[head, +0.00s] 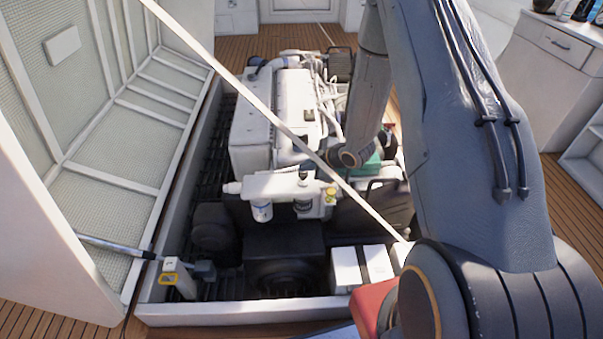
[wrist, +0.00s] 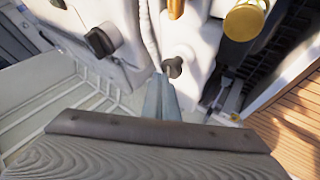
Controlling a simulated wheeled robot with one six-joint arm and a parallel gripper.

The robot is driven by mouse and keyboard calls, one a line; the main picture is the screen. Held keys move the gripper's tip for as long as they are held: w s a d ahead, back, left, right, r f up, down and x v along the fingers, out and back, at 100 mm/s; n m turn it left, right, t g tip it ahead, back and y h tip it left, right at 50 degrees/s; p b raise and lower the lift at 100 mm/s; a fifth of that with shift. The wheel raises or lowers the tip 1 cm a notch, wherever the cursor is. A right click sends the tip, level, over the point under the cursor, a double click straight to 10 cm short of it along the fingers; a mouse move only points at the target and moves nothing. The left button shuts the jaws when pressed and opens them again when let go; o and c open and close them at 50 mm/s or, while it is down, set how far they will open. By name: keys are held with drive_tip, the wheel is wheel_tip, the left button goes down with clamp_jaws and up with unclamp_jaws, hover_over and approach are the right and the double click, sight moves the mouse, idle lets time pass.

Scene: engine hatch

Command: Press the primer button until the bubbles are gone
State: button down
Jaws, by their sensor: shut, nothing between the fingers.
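In the wrist view my gripper (wrist: 161,82) is shut and empty, its narrow grey fingertips together. A small black knob (wrist: 172,67) on a white housing appears just right of the tips; I cannot tell whether they touch. A larger black knob (wrist: 103,40) is at upper left and a brass-coloured cap (wrist: 245,20) at upper right. I cannot tell which part is the primer button. No bubbles can be made out.
The white engine (head: 265,120) stands behind the bracket in the open hatch. The raised hatch lid (head: 110,130) is on the left, with a pale diagonal bar (head: 250,95) crossing the opening. White boxes (head: 346,270) sit at the front right, inside the hatch rim (head: 230,310).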

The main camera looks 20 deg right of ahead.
sight(306, 175)
drive_tip(key=shift+f+b, duration=0.5)
drive_tip(key=shift+f, duration=0.4)
idle(0.7)
drive_tip(key=shift+r, duration=0.1)
drive_tip(key=shift+r+p, duration=0.95)
drive_tip(key=shift+r, duration=0.3)
drive_tip(key=shift+r, duration=0.1)
drive_tip(key=shift+r+p, duration=1.9)
drive_tip(key=shift+r, duration=0.55)
